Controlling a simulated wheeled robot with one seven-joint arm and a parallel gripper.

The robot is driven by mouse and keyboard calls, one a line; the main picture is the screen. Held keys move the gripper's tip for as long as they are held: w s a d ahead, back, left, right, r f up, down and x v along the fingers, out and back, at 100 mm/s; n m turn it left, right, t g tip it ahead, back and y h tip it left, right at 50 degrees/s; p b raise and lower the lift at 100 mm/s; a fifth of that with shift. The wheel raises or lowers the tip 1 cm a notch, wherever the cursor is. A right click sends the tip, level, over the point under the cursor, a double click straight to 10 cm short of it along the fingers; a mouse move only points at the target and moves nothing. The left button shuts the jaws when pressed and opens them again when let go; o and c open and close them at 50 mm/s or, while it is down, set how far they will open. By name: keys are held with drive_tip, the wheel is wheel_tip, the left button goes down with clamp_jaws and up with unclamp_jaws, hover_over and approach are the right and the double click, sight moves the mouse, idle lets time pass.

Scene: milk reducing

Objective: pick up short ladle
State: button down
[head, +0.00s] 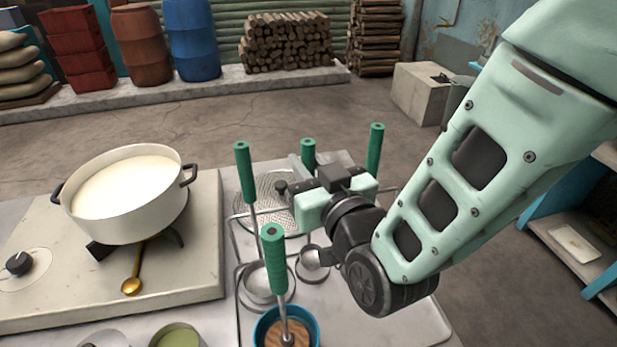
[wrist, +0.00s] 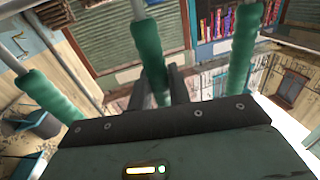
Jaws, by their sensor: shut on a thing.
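My gripper (head: 306,172) is shut on an upright green handle (head: 308,148) above the metal tray. In the wrist view this handle (wrist: 150,50) stands between the two dark fingers. The gripper and wrist hide its lower part, so I cannot tell for sure which utensil end belongs to it. A small metal ladle bowl (head: 312,260) shows below the gripper. Another green-handled utensil (head: 243,158) stands to the left, with a wider round bowl (head: 264,284) near its lower end. A further green handle (head: 375,145) stands to the right.
A green-handled tool (head: 273,260) stands in a blue container (head: 260,335) in front. A mesh skimmer disc (head: 272,190) lies behind on the tray (head: 420,320).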

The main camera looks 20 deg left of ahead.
wheel_tip(320, 180, up, 16)
drive_tip(key=shift+f, duration=0.2)
idle(0.6)
